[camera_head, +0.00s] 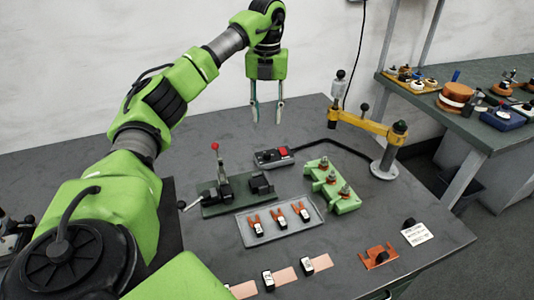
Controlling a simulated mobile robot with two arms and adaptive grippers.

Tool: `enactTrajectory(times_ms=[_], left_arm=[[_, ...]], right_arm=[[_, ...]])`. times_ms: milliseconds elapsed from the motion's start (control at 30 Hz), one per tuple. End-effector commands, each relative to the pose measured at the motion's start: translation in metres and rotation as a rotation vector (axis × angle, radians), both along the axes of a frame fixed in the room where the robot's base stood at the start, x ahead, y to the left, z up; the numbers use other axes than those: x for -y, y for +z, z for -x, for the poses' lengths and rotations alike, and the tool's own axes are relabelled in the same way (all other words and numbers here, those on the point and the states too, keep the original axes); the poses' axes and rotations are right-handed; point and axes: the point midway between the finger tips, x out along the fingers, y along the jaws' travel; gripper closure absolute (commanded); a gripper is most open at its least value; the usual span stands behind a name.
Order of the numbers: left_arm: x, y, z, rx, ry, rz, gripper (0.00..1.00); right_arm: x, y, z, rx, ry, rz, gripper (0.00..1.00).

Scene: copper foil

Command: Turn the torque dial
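My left gripper (267,111) hangs above the back of the grey table, fingers pointing down. The two fingers are apart with nothing between them. Right of it stands a yellow jointed arm (361,125) on a round grey base, with a vertical black and silver driver (339,88) at its free end. A small dark control box (273,157) with a red button lies below and to the right of the gripper, a cable running from it. I cannot tell for sure which part is the torque dial. My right gripper is not in view.
A dark green lever fixture (229,191), a grey tray (258,234) of copper-coloured forked parts, and a bright green block (333,190) occupy the table middle. Copper strips (285,276), a copper bracket (376,257) and a white card (417,234) lie in front. A side bench (440,108) stands right.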

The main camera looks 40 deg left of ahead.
Motion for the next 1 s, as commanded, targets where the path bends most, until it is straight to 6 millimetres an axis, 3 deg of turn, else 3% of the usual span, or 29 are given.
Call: enactTrajectory(times_ms=[600,800,1000], left_arm=[[0.0,-0.113,0.001,-0.004,0.0,0.0,0.68],[0.0,-0.129,0.001,-0.001,0.0,0.0,0.68],[0.0,-0.132,0.001,-0.001,0.0,0.0,0.68]], right_arm=[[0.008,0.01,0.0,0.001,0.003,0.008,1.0],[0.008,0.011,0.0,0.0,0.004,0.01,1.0],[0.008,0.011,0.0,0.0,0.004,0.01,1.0]])
